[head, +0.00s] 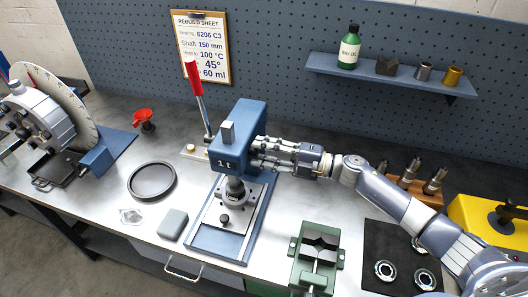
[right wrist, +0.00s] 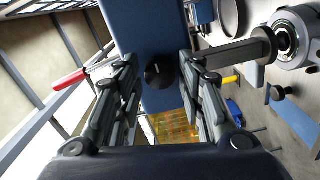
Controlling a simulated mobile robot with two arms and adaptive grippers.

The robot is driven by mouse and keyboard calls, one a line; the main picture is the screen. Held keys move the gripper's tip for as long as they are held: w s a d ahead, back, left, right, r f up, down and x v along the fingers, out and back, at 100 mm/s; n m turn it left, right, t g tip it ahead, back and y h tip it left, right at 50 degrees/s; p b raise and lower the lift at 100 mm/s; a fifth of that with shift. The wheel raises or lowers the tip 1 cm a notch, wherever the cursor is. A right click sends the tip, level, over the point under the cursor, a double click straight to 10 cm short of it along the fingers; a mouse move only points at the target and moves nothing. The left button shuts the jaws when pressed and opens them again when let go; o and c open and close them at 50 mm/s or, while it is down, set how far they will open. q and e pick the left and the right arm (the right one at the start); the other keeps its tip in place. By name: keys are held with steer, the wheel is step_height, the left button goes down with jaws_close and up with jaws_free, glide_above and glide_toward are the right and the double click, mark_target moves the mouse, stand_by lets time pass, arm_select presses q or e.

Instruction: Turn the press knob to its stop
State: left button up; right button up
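The blue arbor press (head: 238,125), marked "1t", stands near the middle of the bench. Its black round knob (right wrist: 158,75), with a pale mark on its face, shows on the blue press body in the right wrist view; it is hidden in the head view. My right gripper (head: 262,153) is at the press's right side. In the right wrist view its fingers (right wrist: 158,62) are apart, one on each side of the knob with gaps between. Nothing is held. The press's red-handled lever (head: 194,78) points up behind it. My left gripper is not in view.
A green vise (head: 318,245) stands in front and right of the press. A black ring tray (head: 152,180) and a grey block (head: 172,224) lie to its left. A black mat (head: 388,240) with bearings is at the right. A shelf (head: 390,74) hangs behind.

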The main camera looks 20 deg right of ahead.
steer(key=shift+s+d, duration=0.15)
steer(key=shift+d, duration=0.1)
steer(key=v, duration=1.1)
steer(key=shift+d, duration=0.2)
steer(key=shift+s, duration=0.15)
